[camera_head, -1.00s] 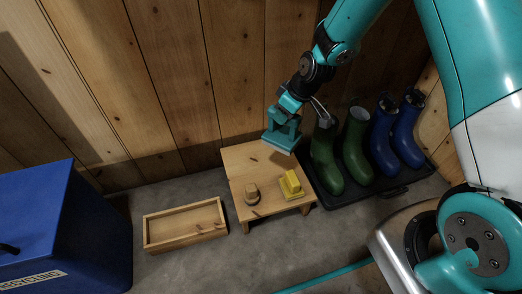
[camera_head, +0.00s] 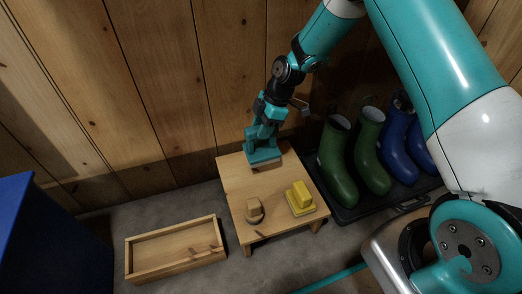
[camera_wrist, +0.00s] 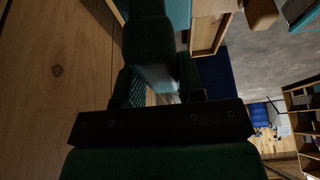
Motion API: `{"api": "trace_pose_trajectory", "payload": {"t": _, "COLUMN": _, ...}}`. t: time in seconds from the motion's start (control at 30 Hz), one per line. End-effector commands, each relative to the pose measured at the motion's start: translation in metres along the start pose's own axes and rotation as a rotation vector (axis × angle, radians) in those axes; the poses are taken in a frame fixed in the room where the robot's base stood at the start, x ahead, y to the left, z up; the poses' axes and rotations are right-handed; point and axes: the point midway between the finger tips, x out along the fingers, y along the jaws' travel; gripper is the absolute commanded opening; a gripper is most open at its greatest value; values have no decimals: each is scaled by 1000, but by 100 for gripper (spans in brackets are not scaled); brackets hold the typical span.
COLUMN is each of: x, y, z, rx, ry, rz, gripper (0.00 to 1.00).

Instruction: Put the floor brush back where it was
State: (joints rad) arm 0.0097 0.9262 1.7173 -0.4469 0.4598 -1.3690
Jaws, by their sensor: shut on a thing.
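The floor brush (camera_head: 263,156) is a teal block with a raised grip and pale bristles below. My gripper (camera_head: 264,135) is shut on its grip and holds it roughly level over the back of a low wooden stool (camera_head: 240,181). I cannot tell whether the bristles touch the stool top. In the wrist view the dark gripper parts hide most of the hold. A yellow brush (camera_head: 300,197) and a small wooden brush (camera_head: 254,211) stand on the front part of the stool.
Green boots (camera_head: 338,168) and blue boots (camera_head: 396,150) stand on a black mat (camera_head: 372,207) to the right. A blue bin (camera_head: 45,240) is at far left. A plank wall (camera_head: 170,100) stands behind.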

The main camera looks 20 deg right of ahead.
Motion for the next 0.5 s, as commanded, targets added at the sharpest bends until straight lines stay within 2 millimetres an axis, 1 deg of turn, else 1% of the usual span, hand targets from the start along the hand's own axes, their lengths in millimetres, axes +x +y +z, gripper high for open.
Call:
{"api": "trace_pose_trajectory", "payload": {"t": 0.03, "x": 10, "y": 0, "z": 4, "rx": -1, "ry": 0, "rz": 0, "gripper": 17}}
{"api": "trace_pose_trajectory", "payload": {"t": 0.23, "x": 22, "y": 0, "z": 8, "rx": -2, "ry": 0, "rz": 0, "gripper": 17}}
{"api": "trace_pose_trajectory", "payload": {"t": 0.4, "x": 48, "y": 0, "z": 17, "rx": -3, "ry": 0, "rz": -1, "gripper": 17}}
{"api": "trace_pose_trajectory", "payload": {"t": 0.5, "x": 58, "y": 1, "z": 21, "rx": -4, "ry": 0, "rz": 0, "gripper": 17}}
